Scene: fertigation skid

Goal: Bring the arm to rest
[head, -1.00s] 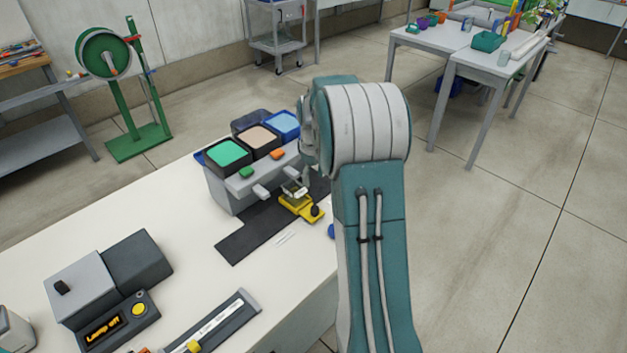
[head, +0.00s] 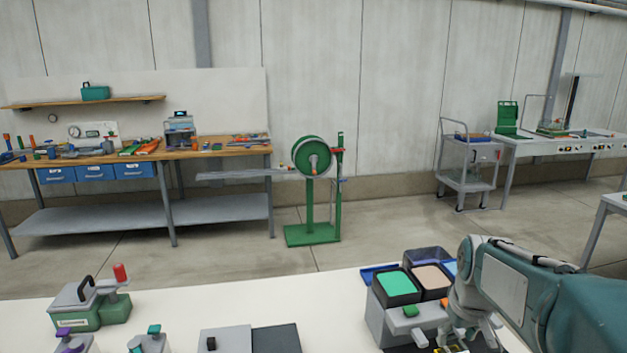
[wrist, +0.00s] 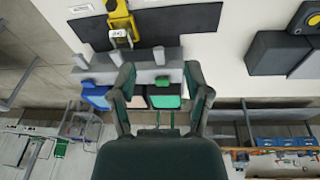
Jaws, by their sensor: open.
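My arm (head: 510,285) reaches in from the right edge of the head view, with its wrist bent down beside the three-bin dispenser. In the wrist view my gripper (wrist: 160,72) is open, its two dark fingers apart with nothing held between them. The fingers overlap the grey dispenser body (wrist: 150,68) in the picture; I cannot tell how close they are to it. In the head view the fingertips are not clear at the bottom edge.
The dispenser has green (head: 397,283), peach (head: 433,277) and blue bins. A yellow device (wrist: 120,20) holding a small clear cup (wrist: 121,38) sits on a black mat (wrist: 180,22).

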